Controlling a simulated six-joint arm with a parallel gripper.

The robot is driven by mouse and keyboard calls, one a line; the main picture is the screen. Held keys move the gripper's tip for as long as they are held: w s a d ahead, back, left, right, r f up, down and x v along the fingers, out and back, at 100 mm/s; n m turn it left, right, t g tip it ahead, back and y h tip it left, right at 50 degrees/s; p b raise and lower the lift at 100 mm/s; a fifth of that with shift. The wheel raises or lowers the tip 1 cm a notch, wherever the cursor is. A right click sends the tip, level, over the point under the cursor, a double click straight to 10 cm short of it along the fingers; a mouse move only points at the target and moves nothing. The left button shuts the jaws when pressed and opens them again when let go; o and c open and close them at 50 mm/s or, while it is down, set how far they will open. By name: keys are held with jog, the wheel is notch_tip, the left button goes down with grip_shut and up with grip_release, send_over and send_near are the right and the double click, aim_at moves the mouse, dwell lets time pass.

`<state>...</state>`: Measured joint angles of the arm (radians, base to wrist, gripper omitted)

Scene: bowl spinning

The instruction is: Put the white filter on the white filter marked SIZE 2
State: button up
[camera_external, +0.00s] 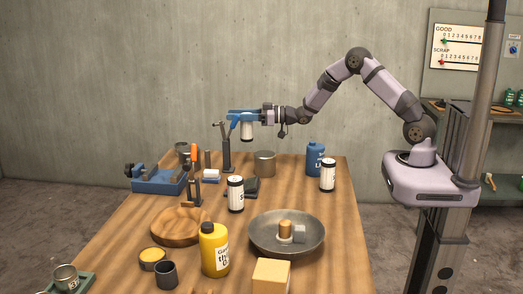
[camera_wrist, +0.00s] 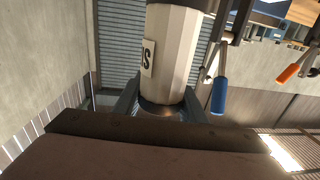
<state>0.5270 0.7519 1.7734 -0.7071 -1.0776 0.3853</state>
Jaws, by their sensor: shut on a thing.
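My gripper (camera_external: 243,115), with blue fingers, is shut on a white filter (camera_external: 247,132) and holds it upright, well above the far part of the table. In the wrist view the held white filter (camera_wrist: 175,50) fills the middle between the fingers (camera_wrist: 160,108); its label shows part of the word SIZE, with the number hidden. Two other white filters with dark ends stand upright on the table: one near the middle (camera_external: 235,195), below the gripper, and one at the right (camera_external: 328,176). Their label numbers are too small to read.
A dark post (camera_external: 226,148) stands close to the gripper. A blue vise (camera_external: 158,182) and an orange-handled tool (camera_external: 194,153) are at the left. A metal tin (camera_external: 265,163), a blue canister (camera_external: 315,158), a wide metal pan (camera_external: 262,238) and a yellow bottle (camera_external: 214,250) surround the middle filter.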

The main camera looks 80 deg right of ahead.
jog(key=shift+r, duration=0.6)
